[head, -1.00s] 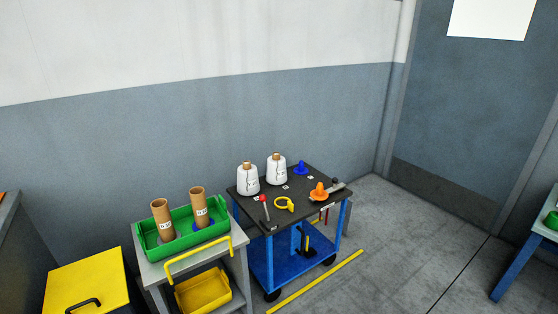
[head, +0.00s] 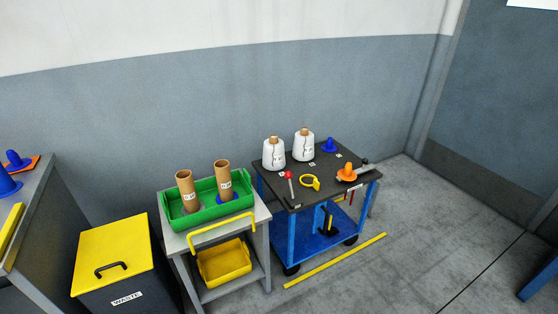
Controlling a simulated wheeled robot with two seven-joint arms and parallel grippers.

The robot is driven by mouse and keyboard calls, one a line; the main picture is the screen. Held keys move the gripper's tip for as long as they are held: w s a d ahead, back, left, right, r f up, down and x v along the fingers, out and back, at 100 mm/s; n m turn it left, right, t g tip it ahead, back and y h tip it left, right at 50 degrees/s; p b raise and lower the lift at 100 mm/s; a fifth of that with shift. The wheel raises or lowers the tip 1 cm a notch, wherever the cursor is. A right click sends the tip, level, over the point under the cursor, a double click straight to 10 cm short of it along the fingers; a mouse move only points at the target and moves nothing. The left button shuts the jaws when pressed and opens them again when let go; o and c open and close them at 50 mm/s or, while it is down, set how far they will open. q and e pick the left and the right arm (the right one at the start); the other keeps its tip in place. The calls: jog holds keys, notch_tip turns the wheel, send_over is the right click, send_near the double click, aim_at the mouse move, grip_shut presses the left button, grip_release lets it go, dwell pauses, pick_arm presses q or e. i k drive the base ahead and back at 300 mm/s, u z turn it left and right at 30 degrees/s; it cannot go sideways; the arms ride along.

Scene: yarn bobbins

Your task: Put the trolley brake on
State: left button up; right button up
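The trolley (head: 283,206) has a dark grey top, blue legs, a blue lower shelf (head: 306,240) and black castors. It stands against the wall, right of the middle. An upright lever with a red knob (head: 290,183) stands at the left front corner of its top. I cannot tell from here whether this is the brake or what state it is in. A black upright part (head: 327,222) shows over the lower shelf. Neither of my grippers is in view.
On the trolley top are two white yarn bobbins (head: 274,155), a yellow ring (head: 310,182), and blue and orange cones (head: 347,173). Left stand a grey cart with a green tray (head: 210,214) and a yellow-lidded waste bin (head: 112,255). The floor right of the yellow strip (head: 336,260) is clear.

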aim_at(288, 176)
jog(key=u, duration=0.05)
jog(key=k, duration=0.55)
jog(key=u, duration=0.7)
jog(key=i, duration=1.15)
jog(key=z, duration=0.45)
jog(key=i, duration=0.9)
jog(key=z, duration=0.75)
jog(key=k, duration=0.5)
jog(key=z, duration=0.65)
